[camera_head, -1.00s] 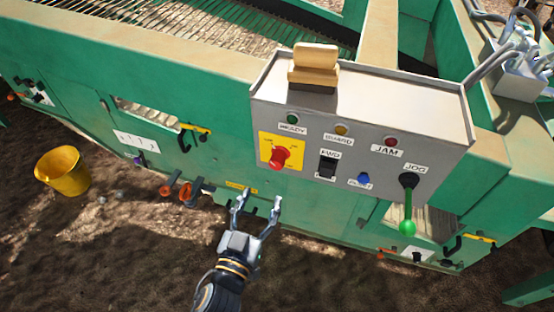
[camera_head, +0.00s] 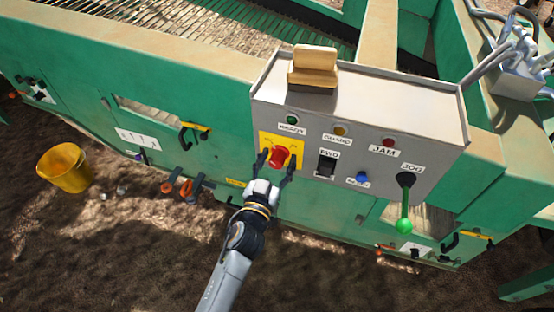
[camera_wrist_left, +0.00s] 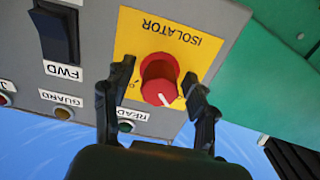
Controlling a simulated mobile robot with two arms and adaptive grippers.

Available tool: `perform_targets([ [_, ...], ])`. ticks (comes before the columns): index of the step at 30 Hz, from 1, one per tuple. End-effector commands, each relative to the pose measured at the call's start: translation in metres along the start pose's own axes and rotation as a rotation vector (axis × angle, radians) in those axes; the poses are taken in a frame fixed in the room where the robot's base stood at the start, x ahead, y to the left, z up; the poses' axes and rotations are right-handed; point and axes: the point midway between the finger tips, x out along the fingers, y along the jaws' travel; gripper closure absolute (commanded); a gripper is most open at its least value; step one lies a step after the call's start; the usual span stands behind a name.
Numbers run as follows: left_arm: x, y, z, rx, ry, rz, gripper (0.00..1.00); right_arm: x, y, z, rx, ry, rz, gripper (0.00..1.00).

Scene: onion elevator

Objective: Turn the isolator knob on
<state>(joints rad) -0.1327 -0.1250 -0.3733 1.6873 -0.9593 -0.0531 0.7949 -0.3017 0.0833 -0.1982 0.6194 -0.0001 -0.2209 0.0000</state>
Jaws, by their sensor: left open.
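The isolator knob (camera_head: 279,157) is red and sits on a yellow plate (camera_head: 266,139) at the left of the grey control panel (camera_head: 350,112). In the left wrist view the knob (camera_wrist_left: 159,82) has a white mark on its lower right edge, and the yellow plate (camera_wrist_left: 190,58) reads ISOLATOR upside down. My left gripper (camera_head: 276,160) is open, with one finger on each side of the knob. In the left wrist view the left gripper's fingers (camera_wrist_left: 156,98) stand apart from the knob, with gaps on both sides. My right gripper is not in view.
Beside the knob are a black FWD switch (camera_head: 327,165), a blue button (camera_head: 362,178) and a green-tipped JOG lever (camera_head: 404,205). Lamps line the panel's top. A wooden block (camera_head: 313,68) sits on the panel's top edge. A yellow bucket (camera_head: 64,168) stands on the soil at left.

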Motion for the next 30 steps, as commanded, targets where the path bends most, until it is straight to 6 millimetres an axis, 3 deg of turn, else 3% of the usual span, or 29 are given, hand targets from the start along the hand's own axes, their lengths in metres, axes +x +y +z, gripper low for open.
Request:
perform_targets([
  [1, -0.0001, 0.0, 0.0, 0.0, 0.0, 0.0, 0.43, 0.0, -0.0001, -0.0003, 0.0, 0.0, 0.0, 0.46],
  [9, -0.0003, 0.0001, 0.0, 0.0, 0.0, 0.0, 0.97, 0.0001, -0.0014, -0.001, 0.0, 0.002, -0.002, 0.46],
  [20, -0.0004, 0.0, 0.0, 0.051, 0.0, 0.0, 0.97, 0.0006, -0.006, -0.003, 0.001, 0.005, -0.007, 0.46],
  [30, -0.0002, -0.0005, 0.0001, 0.29, 0.001, 0.0, 0.97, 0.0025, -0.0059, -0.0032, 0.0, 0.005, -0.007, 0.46],
])
